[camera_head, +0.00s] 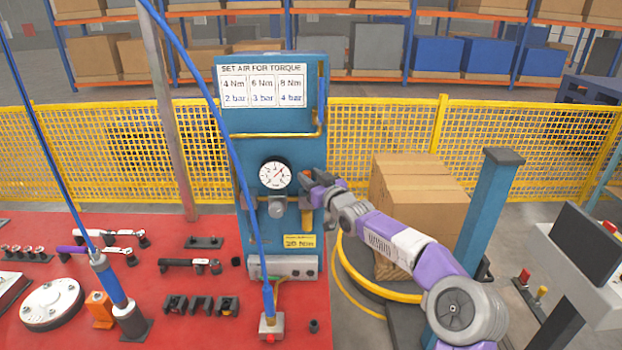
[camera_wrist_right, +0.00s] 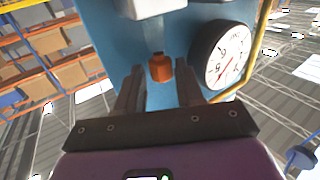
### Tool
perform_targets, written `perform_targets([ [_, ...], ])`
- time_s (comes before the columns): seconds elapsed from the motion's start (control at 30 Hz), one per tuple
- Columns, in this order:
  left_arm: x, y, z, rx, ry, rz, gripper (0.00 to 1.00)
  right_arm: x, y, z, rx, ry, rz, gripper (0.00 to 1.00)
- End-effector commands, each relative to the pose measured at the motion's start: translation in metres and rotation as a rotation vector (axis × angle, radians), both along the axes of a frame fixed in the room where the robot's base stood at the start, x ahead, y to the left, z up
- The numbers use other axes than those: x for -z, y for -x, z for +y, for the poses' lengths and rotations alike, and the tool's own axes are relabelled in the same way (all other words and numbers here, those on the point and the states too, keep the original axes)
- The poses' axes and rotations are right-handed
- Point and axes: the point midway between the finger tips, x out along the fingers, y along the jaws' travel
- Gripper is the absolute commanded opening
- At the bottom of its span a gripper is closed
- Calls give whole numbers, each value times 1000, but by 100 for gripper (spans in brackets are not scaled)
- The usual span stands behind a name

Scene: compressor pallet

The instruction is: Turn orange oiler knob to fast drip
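The orange oiler knob (camera_wrist_right: 160,68) stands out in front of the blue panel in the right wrist view, with a narrower neck on top. My right gripper (camera_wrist_right: 159,92) is open, with one dark finger on each side of the knob's line and a gap to the knob on both sides. In the head view my right gripper (camera_head: 315,182) is at the panel, just right of the gauge, and covers part of the oiler. An orange-brown part (camera_head: 306,204) shows just below it. My left gripper is not in view.
The round pressure gauge (camera_head: 275,175) sits close beside my right gripper. It also shows in the wrist view (camera_wrist_right: 225,58). A blue air hose (camera_head: 228,140) crosses in front of the panel (camera_head: 265,120). The red table (camera_head: 190,325) holds tools. A cardboard box (camera_head: 420,195) stands behind my right arm.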

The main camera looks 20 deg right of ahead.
Motion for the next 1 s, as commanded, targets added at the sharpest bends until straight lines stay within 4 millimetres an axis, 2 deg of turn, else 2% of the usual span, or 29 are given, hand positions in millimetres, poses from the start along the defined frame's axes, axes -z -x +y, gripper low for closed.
perform_targets([
  [0.27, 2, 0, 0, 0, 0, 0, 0, 0, 9, -2, -1, 0, 0, 37],
  [0.7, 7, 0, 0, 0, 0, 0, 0, 0, 64, -18, 2, 2, 0, 37],
  [1.0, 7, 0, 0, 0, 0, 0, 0, 0, 74, -19, 0, -1, 0, 37],
])
